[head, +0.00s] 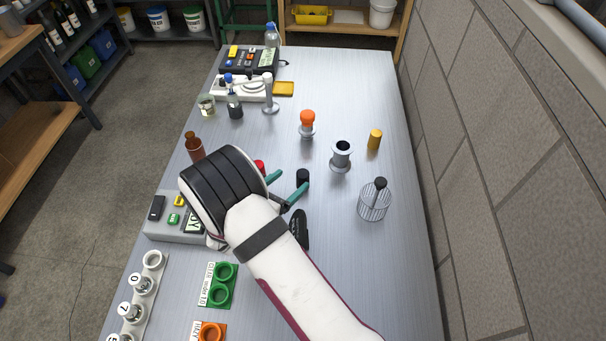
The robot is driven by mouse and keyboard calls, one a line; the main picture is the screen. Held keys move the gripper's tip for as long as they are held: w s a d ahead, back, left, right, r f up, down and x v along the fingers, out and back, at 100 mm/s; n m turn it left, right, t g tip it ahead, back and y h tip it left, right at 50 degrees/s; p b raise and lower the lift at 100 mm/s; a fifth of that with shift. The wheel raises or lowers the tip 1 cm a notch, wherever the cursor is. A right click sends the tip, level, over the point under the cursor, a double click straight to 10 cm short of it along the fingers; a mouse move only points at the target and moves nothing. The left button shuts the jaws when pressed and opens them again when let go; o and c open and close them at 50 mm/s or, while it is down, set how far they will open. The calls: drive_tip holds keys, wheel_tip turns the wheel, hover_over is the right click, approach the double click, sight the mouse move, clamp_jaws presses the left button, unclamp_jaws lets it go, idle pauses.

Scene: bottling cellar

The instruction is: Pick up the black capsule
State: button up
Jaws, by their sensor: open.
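The black capsule (302,175) is a small dark cylinder standing upright on the metal table (335,270), right of the middle of the arm. My gripper (288,184) has two teal fingers, spread apart with nothing seen between them. The capsule is just beyond the fingertips, close to the lower right finger. I cannot tell whether that finger touches it. My wrist and forearm hide part of the table at lower left.
A red object (259,166) shows behind my wrist. A black item (299,230) lies beside my forearm. A grey flanged piece (341,157), a gold cylinder (375,139), a wire holder (374,202) and an orange-topped piece (307,121) stand beyond, with bare table between.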

sight(300, 178)
drive_tip(key=x, duration=0.6)
drive_tip(key=shift+s+d+f, duration=0.1)
drive_tip(key=shift+d+f, duration=0.2)
drive_tip(key=shift+d, duration=0.1)
drive_tip(key=c, duration=0.8)
